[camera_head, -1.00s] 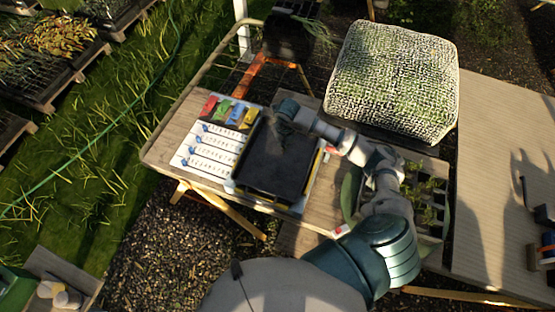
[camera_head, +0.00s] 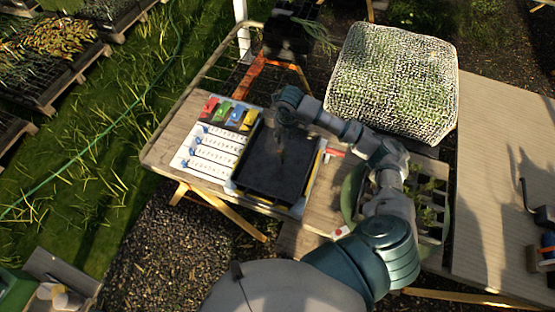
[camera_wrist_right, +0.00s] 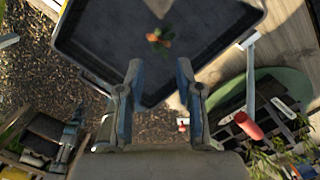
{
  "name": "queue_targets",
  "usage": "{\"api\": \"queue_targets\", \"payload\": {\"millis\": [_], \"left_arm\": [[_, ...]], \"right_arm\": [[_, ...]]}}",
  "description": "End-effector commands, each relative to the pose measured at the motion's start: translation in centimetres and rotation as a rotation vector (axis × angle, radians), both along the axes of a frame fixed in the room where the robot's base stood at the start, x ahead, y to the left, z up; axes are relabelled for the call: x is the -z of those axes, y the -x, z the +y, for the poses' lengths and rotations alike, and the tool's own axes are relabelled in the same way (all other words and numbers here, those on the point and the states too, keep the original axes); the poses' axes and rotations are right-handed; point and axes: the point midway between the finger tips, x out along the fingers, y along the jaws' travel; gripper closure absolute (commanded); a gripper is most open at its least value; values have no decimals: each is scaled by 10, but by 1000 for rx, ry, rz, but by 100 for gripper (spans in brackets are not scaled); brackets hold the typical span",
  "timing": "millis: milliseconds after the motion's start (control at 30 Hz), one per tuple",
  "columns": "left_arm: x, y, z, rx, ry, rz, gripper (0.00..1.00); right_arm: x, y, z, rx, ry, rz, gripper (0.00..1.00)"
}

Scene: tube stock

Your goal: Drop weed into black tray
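The black tray (camera_head: 263,180) lies on the wooden table, right of a white sheet. In the right wrist view the tray (camera_wrist_right: 90,28) fills the top. A small weed (camera_wrist_right: 160,40) with green leaves and an orange-brown lower part shows over the tray floor, beyond my fingertips and apart from them. It looks to be lying in the tray. I cannot make it out in the head view. My right gripper (camera_wrist_right: 159,72) is open and empty, its two fingers well apart. In the head view the right gripper (camera_head: 284,130) is over the tray's far part, small and dark. My left gripper is not in view.
A seedling tray (camera_head: 432,233) sits on a green round base (camera_head: 350,190), partly behind my right arm. Coloured clips (camera_head: 225,112) and a labelled white sheet (camera_head: 203,155) lie left of the black tray. A mesh-covered block (camera_head: 392,85) stands behind. A red-handled tool (camera_wrist_right: 249,125) lies nearby.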

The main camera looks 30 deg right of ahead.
Motion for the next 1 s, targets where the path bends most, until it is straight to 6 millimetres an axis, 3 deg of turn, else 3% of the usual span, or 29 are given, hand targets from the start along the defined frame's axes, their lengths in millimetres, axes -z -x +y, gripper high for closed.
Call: {"api": "queue_targets", "payload": {"millis": [100,300,1000], "left_arm": [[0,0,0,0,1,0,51],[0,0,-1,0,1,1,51],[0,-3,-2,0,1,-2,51]], "right_arm": [[-26,2,0,0,0,-4,65],[-50,5,0,1,0,-1,65],[-54,6,0,1,-1,0,65]]}}
